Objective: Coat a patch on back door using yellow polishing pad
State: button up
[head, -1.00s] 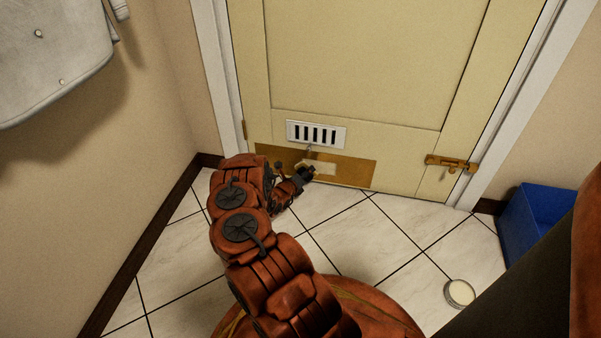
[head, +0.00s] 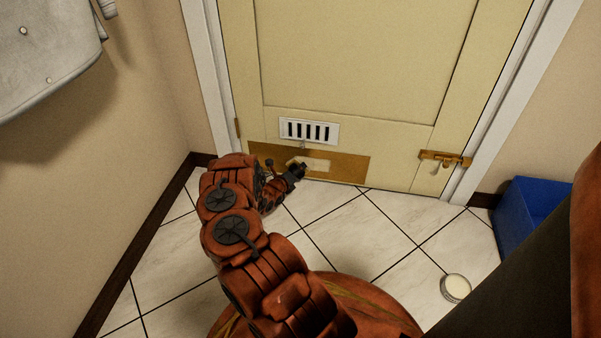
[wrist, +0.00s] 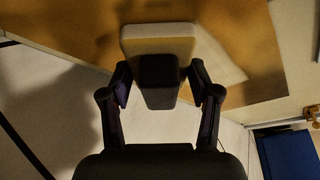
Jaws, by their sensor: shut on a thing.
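The back door (head: 365,60) is cream, with a brass kick plate (head: 345,168) along its bottom. A pale rectangular patch (head: 318,165) shows on the plate, and its right part also shows in the wrist view (wrist: 222,72). My gripper (wrist: 158,82) is shut on the dark handle of the polishing pad (wrist: 158,38), whose head looks pale cream. In the head view my gripper (head: 298,172) is low at the plate, by the left part of the patch. The pad overlaps the patch in the wrist view; I cannot tell whether it touches. Its working face is hidden.
A white vent (head: 309,131) is above the plate and a brass latch (head: 444,159) is at the door's right. A round open tin (head: 455,288) stands on the tiles near a blue bin (head: 530,215). A wall closes the left side.

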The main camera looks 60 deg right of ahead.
jog(key=shift+w+a+r, duration=0.1)
jog(key=shift+w+a, duration=0.1)
jog(key=shift+w, duration=0.55)
jog(key=shift+s+a, duration=0.3)
jog(key=shift+a, duration=0.4)
jog(key=shift+s+a, duration=0.25)
jog(key=shift+a, duration=0.4)
jog(key=shift+s+a, duration=0.3)
jog(key=shift+a, duration=0.45)
jog(key=shift+s+a, duration=0.25)
jog(key=shift+a, duration=0.45)
jog(key=shift+s+a, duration=0.3)
jog(key=shift+a, duration=0.4)
jog(key=shift+s+a, duration=0.25)
jog(key=shift+a, duration=0.45)
